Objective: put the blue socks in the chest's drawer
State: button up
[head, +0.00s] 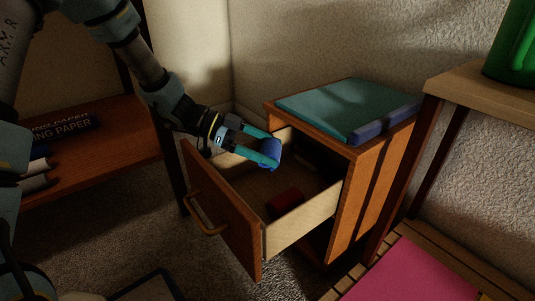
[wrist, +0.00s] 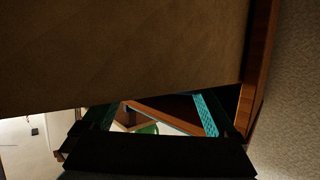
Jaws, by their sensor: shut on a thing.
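The blue socks (head: 271,152) are a small blue bundle in the head view. My gripper (head: 264,149) has its teal fingers shut on them and holds them over the open drawer (head: 303,223), toward its back-left side. The drawer is pulled well out of the wooden chest (head: 362,205). The gap between the socks and the drawer floor is hard to judge. In the wrist view my gripper (wrist: 160,118) shows with both teal fingers, but the socks cannot be made out there.
A small red item (head: 286,203) lies in the drawer. A teal and blue folded stack (head: 345,108) rests on the chest top. A wooden table (head: 465,88) and a slatted surface with a pink cloth (head: 415,275) are right.

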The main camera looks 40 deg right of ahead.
jog(key=shift+f, duration=0.25)
jog(key=shift+f, duration=0.25)
jog(key=o, duration=1)
jog(key=shift+c, duration=0.2)
jog(key=shift+r, duration=0.5)
jog(key=p+v, duration=0.6)
jog(key=v, duration=0.6)
jog(key=shift+r, duration=0.2)
